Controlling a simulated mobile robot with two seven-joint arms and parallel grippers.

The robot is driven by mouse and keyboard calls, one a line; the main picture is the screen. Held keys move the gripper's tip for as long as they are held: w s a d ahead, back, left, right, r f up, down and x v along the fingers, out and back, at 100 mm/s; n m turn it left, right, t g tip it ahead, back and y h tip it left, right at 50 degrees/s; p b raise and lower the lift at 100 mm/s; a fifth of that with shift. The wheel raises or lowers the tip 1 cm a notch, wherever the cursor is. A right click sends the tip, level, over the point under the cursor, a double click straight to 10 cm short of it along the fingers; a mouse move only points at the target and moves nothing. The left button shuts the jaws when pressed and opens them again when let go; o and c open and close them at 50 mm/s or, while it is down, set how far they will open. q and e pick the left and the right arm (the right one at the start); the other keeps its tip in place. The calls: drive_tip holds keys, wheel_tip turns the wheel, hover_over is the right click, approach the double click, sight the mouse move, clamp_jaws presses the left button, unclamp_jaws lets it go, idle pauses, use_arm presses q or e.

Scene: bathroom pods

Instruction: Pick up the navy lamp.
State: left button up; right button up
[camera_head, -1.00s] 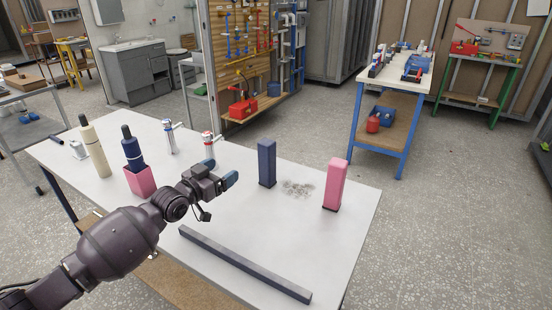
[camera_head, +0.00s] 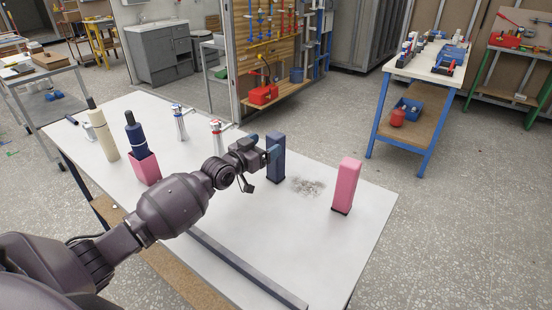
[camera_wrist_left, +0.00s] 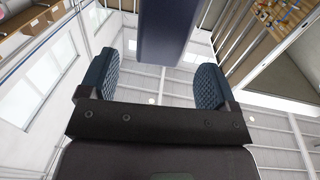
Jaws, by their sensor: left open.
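The navy lamp (camera_head: 277,165), a tall upright box shape, stands on the white table right of the middle. In the left wrist view its navy body (camera_wrist_left: 168,30) comes down from the top edge, between the lines of the two fingers. My left gripper (camera_head: 262,147) is open at the lamp's left side, with one blue fingertip overlapping its edge in the head view. The left wrist view shows the open, blue-padded fingers (camera_wrist_left: 156,75) well apart, with nothing clamped. Whether a finger touches the lamp I cannot tell. My right gripper is not in view.
A pink upright box (camera_head: 346,186) stands to the right, past a grey stain. A navy bottle (camera_head: 135,136) in a pink holder (camera_head: 146,168), a cream bottle (camera_head: 103,137) and two taps (camera_head: 180,122) stand left. A dark bar (camera_head: 245,268) lies along the front.

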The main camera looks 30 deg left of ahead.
sight(271, 140)
use_arm(q)
drive_tip(key=shift+r+x, duration=0.15)
drive_tip(key=shift+x, duration=1.2)
drive_tip(key=shift+r+x, duration=0.1)
drive_tip(key=shift+x, duration=1.25)
